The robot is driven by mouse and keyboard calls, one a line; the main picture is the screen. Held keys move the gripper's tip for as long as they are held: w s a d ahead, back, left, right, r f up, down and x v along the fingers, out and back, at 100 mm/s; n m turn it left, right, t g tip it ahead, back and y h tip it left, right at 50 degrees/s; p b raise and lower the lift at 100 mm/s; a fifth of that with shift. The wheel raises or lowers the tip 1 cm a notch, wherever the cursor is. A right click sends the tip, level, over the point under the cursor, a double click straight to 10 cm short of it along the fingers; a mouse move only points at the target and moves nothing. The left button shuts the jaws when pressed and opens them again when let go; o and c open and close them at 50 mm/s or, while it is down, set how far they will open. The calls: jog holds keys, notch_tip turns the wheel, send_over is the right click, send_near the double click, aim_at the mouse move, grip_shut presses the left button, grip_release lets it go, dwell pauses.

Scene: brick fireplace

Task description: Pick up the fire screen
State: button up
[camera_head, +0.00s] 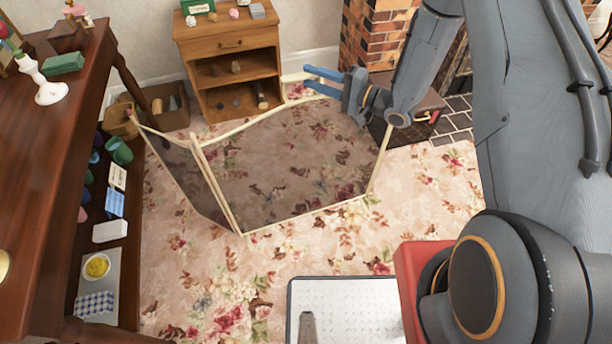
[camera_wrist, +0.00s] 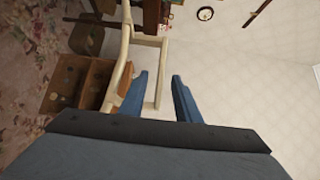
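The fire screen (camera_head: 290,160) stands on the floral carpet in the head view, with dark see-through panels in a pale cream frame. Its left panels are folded at an angle to the wide one. My gripper (camera_head: 309,78) is at the screen's far top edge, beside a small raised cream handle. In the wrist view my gripper (camera_wrist: 160,90) has its two blue fingers apart. The pale frame of the fire screen (camera_wrist: 162,70) shows between and beyond the fingertips. I cannot tell whether either finger touches it.
A small wooden shelf unit (camera_head: 230,45) stands against the wall just behind the screen. A dark wooden table (camera_head: 60,130) with lower shelves is at the left. The brick fireplace (camera_head: 375,35) is at the back right. Carpet (camera_head: 250,275) in front is clear.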

jog(key=shift+x, duration=1.05)
grip_shut()
dwell(0.5)
jog(key=shift+r, duration=0.1)
